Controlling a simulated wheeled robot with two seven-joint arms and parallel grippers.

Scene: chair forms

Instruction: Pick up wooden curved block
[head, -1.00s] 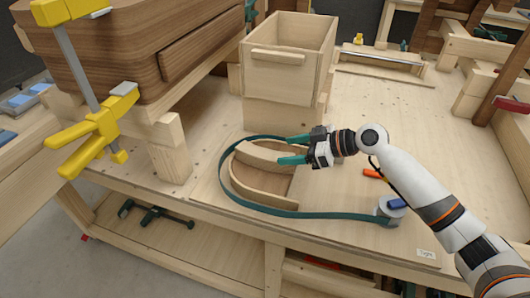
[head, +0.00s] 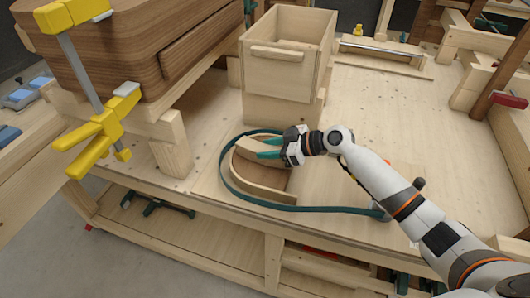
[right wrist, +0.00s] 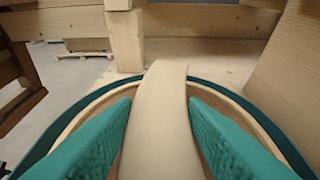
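The pale wooden curved block (head: 249,149) lies inside a round-fronted wooden form (head: 262,192) on the workbench. In the right wrist view the block (right wrist: 164,125) runs lengthwise between the two teal fingers. My right gripper (head: 263,148) is open, with one finger on each side of the block. In the right wrist view (right wrist: 160,98) a gap shows between the left finger and the block, and a narrower one at the right finger. The block's near part is partly hidden by the gripper in the head view. My left gripper is not in view.
A green strap (head: 300,208) loops around the form. A wooden box (head: 282,75) stands just behind it. A yellow clamp (head: 100,137) and a dark wooden chair part (head: 150,45) are at the left.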

